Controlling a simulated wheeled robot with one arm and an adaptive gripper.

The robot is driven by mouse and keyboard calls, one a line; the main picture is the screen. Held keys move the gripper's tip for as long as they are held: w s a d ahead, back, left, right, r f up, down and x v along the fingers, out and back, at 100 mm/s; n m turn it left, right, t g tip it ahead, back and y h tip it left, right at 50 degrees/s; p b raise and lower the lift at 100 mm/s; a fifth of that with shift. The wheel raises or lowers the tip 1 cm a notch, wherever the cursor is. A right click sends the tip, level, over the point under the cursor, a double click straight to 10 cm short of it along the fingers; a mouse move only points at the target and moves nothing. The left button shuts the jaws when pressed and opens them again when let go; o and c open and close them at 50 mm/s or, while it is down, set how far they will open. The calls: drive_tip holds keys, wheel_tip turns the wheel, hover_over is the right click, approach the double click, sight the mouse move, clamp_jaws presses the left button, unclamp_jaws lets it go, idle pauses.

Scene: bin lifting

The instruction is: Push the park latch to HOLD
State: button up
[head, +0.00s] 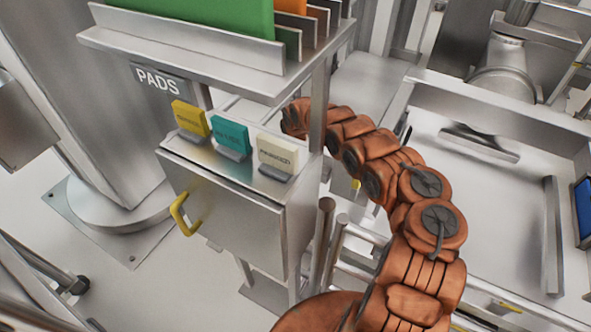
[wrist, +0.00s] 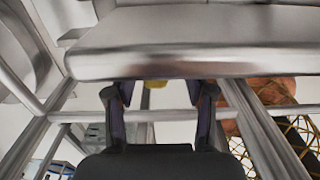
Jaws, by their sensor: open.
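My gripper (wrist: 158,92) is open in the wrist view, its two dark fingers spread apart with nothing held between them. The fingertips are just below the lower edge of a broad pale metal slab (wrist: 190,45). No HOLD marking is readable. In the head view my copper-coloured arm curves behind the metal cabinet, which hides my gripper. A small yellow bit (head: 356,184) shows beside the arm.
The cabinet (head: 225,215) has a yellow handle (head: 180,214) and carries yellow, teal and cream blocks under a shelf (head: 215,50). Metal posts (head: 325,240) stand close to my arm. A walled metal tray (head: 480,190) lies to the right. Metal legs flank my gripper in the wrist view.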

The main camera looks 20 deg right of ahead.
wheel_tip(320, 180, up, 12)
idle(0.6)
idle(0.4)
